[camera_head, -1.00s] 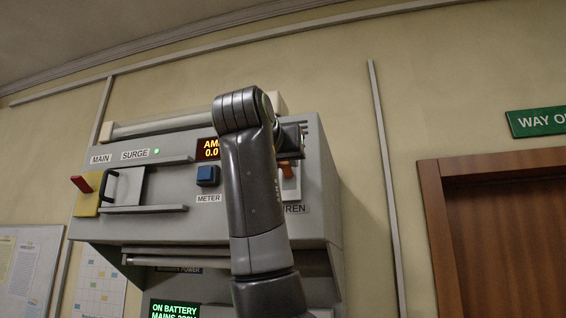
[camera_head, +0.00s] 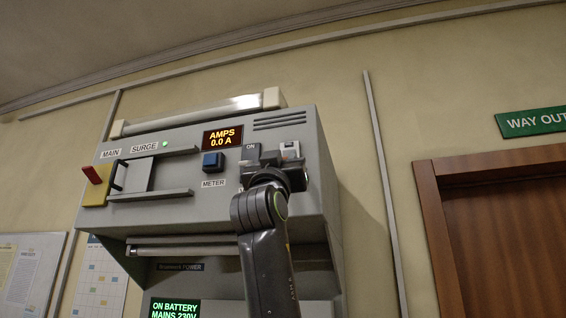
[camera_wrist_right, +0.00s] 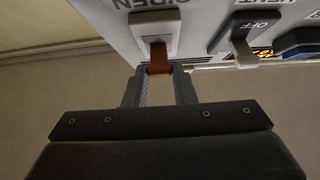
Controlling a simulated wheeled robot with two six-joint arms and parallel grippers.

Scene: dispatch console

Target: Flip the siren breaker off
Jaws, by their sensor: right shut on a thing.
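The siren breaker (camera_wrist_right: 157,36) is a pale plate with an orange-red lever (camera_wrist_right: 158,62), next to its upside-down label in the right wrist view. My right gripper (camera_wrist_right: 160,86) has its two fingers shut around the lever's end. In the head view the gripper (camera_head: 268,168) is in front of the panel's right part and hides most of the breaker; only its pale upper part (camera_head: 290,150) shows above the gripper. Whether the lever stands at on or off cannot be told. My left gripper is not in view.
Close beside it is the vent breaker (camera_wrist_right: 243,48). The blue meter button (camera_head: 213,161), the amps display (camera_head: 222,137) reading 0.0 A, and the yellow main switch block with a red handle (camera_head: 92,175) are further left on the grey console (camera_head: 310,190).

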